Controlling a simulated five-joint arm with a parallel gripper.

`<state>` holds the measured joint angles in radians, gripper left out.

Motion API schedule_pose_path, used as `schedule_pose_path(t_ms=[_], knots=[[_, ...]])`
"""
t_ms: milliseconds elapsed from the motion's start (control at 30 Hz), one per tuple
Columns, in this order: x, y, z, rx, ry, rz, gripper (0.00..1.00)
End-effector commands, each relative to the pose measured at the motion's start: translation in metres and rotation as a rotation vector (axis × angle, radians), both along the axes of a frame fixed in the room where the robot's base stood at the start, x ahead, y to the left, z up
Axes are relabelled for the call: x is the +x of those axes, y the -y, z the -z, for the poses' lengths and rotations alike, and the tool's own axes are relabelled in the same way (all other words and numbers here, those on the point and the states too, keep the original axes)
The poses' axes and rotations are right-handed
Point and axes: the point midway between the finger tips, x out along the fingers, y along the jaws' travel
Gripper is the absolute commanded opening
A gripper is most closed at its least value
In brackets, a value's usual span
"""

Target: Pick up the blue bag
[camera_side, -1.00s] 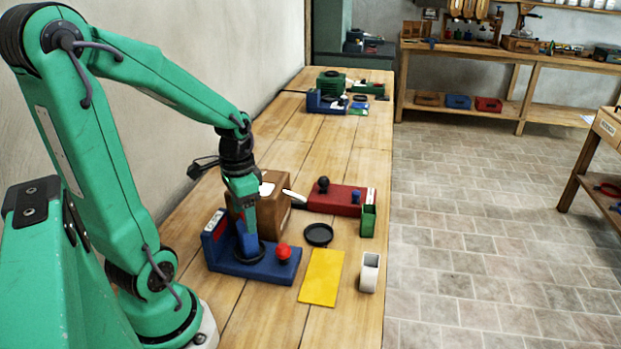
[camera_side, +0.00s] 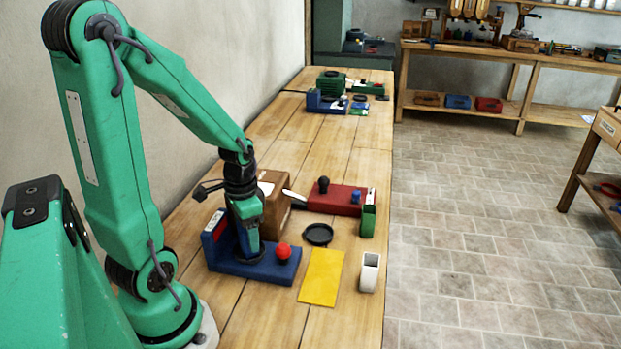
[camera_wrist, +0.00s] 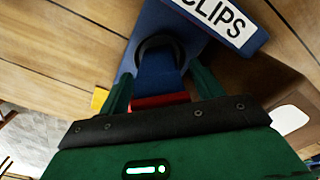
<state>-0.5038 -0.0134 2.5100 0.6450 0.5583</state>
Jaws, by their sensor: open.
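The blue bag (camera_wrist: 157,78) stands upright at a dark ring on the blue stand marked CLIPS (camera_wrist: 180,18); a red band shows at the bag's near end. In the side view the blue bag (camera_side: 242,243) is a narrow strip, mostly behind my gripper (camera_side: 252,242). In the wrist view my gripper (camera_wrist: 161,76) is open, with one green finger on each side of the bag. I cannot tell whether either finger touches it. The blue stand (camera_side: 272,270) rests on the wooden bench and has a red ball knob at its right.
A cardboard box (camera_side: 273,205) stands close behind my gripper. A red stand (camera_side: 345,200), green bin (camera_side: 368,221), black round dish (camera_side: 318,234), yellow sheet (camera_side: 321,277) and white holder (camera_side: 369,272) lie to the right. The far bench middle is clear.

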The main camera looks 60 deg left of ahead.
Motion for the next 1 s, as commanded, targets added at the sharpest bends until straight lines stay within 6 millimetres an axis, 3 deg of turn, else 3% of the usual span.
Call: schedule_pose_path(t_ms=[233, 500, 567, 1000], knots=[[0.0, 0.0, -0.0002, 0.0, 0.0, 0.0, 0.65], [0.0001, -0.0001, -0.0003, 0.0, 0.0, 0.0, 0.15], [0.0002, -0.0001, -0.0004, 0.0, 0.001, 0.0, 0.11], [0.0005, -0.0003, -0.0065, 0.001, 0.001, 0.0, 0.11]])
